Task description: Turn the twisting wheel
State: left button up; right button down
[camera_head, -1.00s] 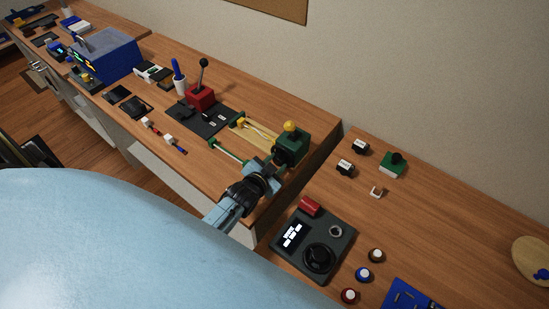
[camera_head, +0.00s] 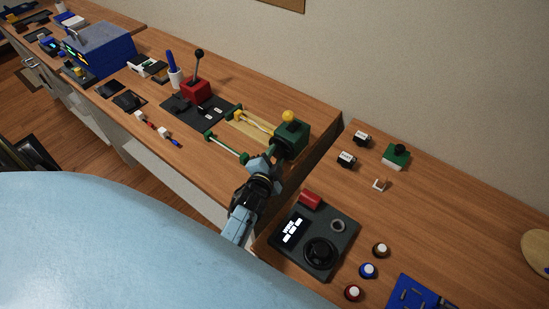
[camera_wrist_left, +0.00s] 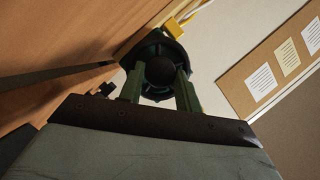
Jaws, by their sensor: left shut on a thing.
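The twisting wheel (camera_wrist_left: 159,69) is dark and round, with a domed centre. It faces my left wrist camera. It sits on the front of a green box (camera_head: 293,136) with a yellow knob (camera_head: 288,116) on top, at the right end of the left bench. My left gripper (camera_head: 272,158) reaches the front of this box, and its fingers hide most of the wheel in the head view. In the left wrist view, the two fingers (camera_wrist_left: 160,84) lie on either side of the wheel's centre, shut on it. My right gripper is out of view.
A grey control panel (camera_head: 343,247) with a black dial stands on the nearer right bench, close beside my left arm. Green-ended rods (camera_head: 226,146) lie left of the box. A red lever box (camera_head: 196,89) stands farther left.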

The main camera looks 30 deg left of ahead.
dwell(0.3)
pick_arm(q)
jog(key=o, duration=1)
jog(key=shift+d, duration=0.1)
jog(key=shift+c, duration=0.2)
jog(key=shift+s+r+p, duration=0.15)
jog(key=shift+s+p, duration=0.2)
jog(key=shift+s, duration=0.1)
jog(key=p+v, duration=0.5)
jog(key=v, duration=0.6)
jog(key=shift+s+r+p, duration=0.15)
jog(key=shift+r+p, duration=0.05)
jog(key=shift+p, duration=0.1)
jog(key=shift+s+d, duration=0.2)
jog(key=shift+s, duration=0.3)
